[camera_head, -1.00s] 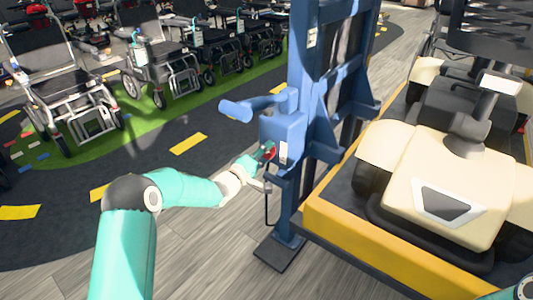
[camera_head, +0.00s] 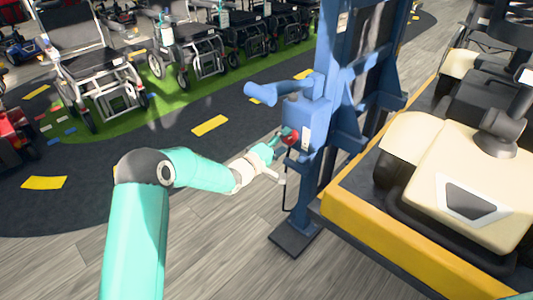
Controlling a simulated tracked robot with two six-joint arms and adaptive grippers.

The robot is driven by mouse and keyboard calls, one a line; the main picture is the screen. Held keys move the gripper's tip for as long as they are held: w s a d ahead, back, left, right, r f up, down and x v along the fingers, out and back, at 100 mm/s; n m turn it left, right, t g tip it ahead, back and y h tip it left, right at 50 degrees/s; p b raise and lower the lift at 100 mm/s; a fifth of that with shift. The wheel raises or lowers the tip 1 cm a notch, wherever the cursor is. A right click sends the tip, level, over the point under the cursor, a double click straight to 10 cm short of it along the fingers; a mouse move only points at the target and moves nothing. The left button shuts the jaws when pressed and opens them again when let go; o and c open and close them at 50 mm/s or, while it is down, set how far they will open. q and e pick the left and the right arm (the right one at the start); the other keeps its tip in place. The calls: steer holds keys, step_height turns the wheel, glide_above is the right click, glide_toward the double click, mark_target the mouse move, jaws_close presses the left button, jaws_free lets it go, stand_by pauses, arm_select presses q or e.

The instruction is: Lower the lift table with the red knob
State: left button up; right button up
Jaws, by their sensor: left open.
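The blue lift mast (camera_head: 345,90) stands right of centre, with a blue box (camera_head: 305,118) and a blue handle (camera_head: 278,90) on its left side. The red knob (camera_head: 290,136) sits on the lower left of that box, partly covered by my gripper. My left gripper (camera_head: 280,152) is open, with its fingers at the knob; I cannot tell whether they touch it. The lift table (camera_head: 390,243), with a yellow edge, extends to the right of the mast. It carries a cream and black scooter (camera_head: 465,180). My right gripper is not in view.
A dark foot plate (camera_head: 293,240) of the lift rests on the wooden floor. Several wheelchairs (camera_head: 95,70) stand on green turf at the back left. A red vehicle (camera_head: 15,130) is at the left edge. The floor below my left arm is clear.

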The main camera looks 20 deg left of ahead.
arm_select(q)
steer(key=v, duration=0.9)
steer(key=shift+s+a, duration=0.15)
steer(key=shift+s, duration=0.1)
steer(key=s+d+f+g, duration=0.4)
steer(key=s+d+f, duration=0.2)
steer(key=f, duration=0.4)
steer(key=s+d+f+g, duration=0.3)
steer(key=s+d+f, duration=0.35)
steer(key=f, duration=0.35)
steer(key=s+d+f+m+g+y, duration=0.1)
steer(key=s+f+m+g, duration=0.35)
steer(key=s, duration=0.65)
steer(key=s+d+f+m+g+y, duration=0.1)
steer(key=s+f+m+g, duration=0.35)
steer(key=s, duration=0.55)
step_height(320, 180, up, 24)
steer(key=m+p, duration=0.1)
steer(key=p, duration=2.2)
steer(key=shift+a, duration=0.15)
